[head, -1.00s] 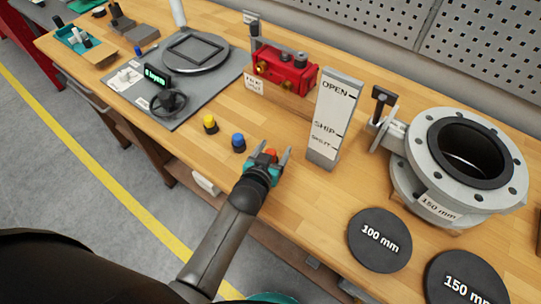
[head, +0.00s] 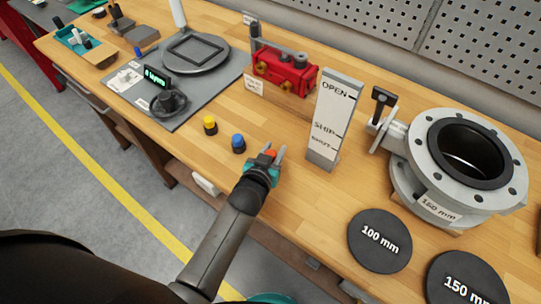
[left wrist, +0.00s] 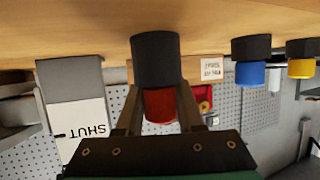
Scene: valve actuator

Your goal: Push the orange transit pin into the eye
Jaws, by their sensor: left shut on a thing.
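The orange transit pin (head: 270,153) stands near the bench's front edge between the fingers of my left gripper (head: 273,160). In the left wrist view, which is upside down, its orange-red part (left wrist: 160,105) sits between the two fingers, and its black base (left wrist: 156,60) is against or close to the wood. My left gripper is shut on the orange part. The grey valve (head: 460,165) stands at the right with a black T-handle (head: 382,97) on its side. I cannot make out which part is the eye. My right gripper is not in view.
A blue-topped pin (head: 238,143) and a yellow-topped pin (head: 210,125) stand to the left. An OPEN/SHUT sign (head: 333,120) stands just right of my gripper. A red actuator (head: 283,72) is behind. Two black discs (head: 380,240) lie in front of the valve.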

